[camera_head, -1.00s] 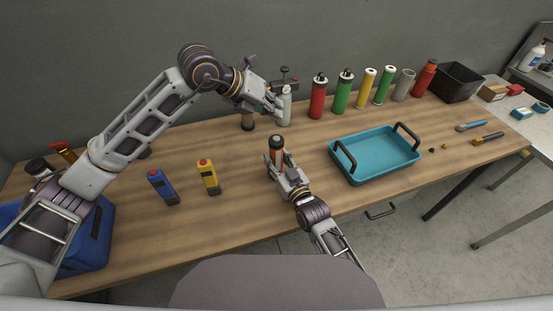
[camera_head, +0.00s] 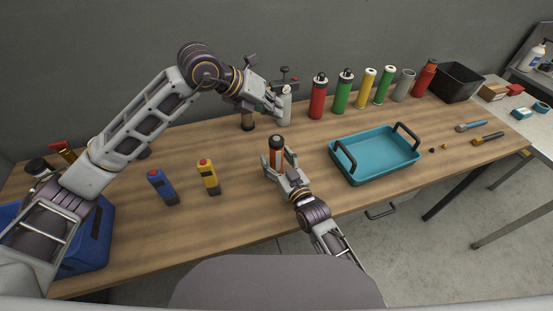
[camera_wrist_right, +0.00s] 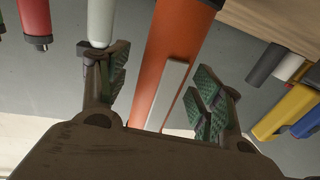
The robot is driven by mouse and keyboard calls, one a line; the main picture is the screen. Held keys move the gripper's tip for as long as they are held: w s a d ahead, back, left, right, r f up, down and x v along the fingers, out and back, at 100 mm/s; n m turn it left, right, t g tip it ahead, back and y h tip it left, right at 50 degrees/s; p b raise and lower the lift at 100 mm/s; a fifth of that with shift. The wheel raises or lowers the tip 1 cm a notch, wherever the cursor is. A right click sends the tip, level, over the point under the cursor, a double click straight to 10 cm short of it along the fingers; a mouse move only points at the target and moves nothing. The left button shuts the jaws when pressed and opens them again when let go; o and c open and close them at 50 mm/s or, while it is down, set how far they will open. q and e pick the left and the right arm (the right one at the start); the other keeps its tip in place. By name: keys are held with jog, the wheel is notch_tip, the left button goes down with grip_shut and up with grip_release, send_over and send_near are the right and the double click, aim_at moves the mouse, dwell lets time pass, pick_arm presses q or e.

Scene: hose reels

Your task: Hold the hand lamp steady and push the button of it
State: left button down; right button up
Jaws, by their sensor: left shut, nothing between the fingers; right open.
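An orange cylinder with a black top, which looks like the hand lamp (camera_head: 277,156), stands upright on the table in the head view. My right gripper (camera_head: 284,175) is open around its lower part. In the right wrist view the lamp (camera_wrist_right: 176,55), with a pale grey strip along its side, lies between the spread fingers (camera_wrist_right: 160,95), with gaps visible on both sides. I cannot make out a button. My left gripper (camera_head: 279,112) is shut and empty, higher and farther back, in front of a grey bottle (camera_head: 286,105).
A yellow device (camera_head: 208,177) and a blue device (camera_head: 162,187), both with red tops, stand left of the lamp. A teal tray (camera_head: 375,155) is to the right. Several coloured cylinders line the back, including a red one (camera_head: 318,98). The table front is clear.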

jog(key=shift+v, duration=5.9)
jog(key=shift+d, duration=0.1)
